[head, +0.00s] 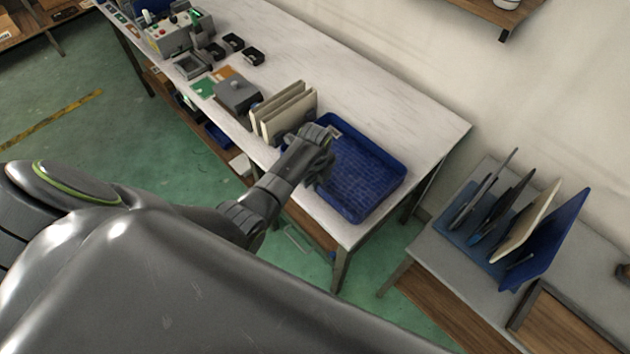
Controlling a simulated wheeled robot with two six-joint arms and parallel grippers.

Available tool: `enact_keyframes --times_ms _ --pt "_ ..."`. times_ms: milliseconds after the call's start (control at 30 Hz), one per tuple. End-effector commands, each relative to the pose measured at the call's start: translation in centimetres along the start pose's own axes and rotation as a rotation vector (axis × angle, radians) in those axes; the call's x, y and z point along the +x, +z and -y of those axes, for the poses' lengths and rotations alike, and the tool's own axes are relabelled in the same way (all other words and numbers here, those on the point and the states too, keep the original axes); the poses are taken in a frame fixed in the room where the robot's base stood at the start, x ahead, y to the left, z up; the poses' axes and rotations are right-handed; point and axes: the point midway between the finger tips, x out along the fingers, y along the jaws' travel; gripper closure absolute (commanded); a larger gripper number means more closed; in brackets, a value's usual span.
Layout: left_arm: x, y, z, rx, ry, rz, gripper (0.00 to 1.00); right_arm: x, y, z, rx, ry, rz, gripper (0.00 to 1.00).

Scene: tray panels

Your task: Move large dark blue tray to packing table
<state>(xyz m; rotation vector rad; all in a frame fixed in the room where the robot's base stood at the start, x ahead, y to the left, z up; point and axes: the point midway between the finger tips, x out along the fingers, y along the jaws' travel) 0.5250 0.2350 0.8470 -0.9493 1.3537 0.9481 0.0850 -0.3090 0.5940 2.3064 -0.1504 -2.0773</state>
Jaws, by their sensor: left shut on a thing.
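A large dark blue tray (358,176) lies on the right end of the long white table (405,112). My left gripper (325,138) is at the tray's left edge and is shut on its rim. The gripper and wrist hide part of that edge. The tray looks empty and overlaps the table's front edge area. My right gripper is not in view.
Cream panels (284,112) stand upright just left of the tray, beside a grey box (237,94). A lower grey table (455,255) at right holds a blue rack with several upright panels, including a dark blue one (552,240). The white table is clear behind the tray.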

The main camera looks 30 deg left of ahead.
Motion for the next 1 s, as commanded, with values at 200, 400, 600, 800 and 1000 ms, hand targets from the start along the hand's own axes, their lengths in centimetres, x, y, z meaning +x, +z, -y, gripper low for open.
enact_keyframes --times_ms 200,400,600,800,1000 --pt "0.1 0.0 0.1 0.0 -0.003 0.001 1.0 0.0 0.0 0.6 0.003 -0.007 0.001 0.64" --pt "0.5 0.0 0.0 0.0 -0.001 0.0 0.93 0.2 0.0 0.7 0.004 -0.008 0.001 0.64" --pt "0.4 0.0 0.0 0.0 -0.001 0.0 0.73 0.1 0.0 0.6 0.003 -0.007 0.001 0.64" --pt "0.4 0.0 0.0 0.0 -0.001 0.0 0.73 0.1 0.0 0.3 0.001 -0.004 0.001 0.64" --pt "-0.6 0.0 0.1 0.0 -0.002 0.001 0.73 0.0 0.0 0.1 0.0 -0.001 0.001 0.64"
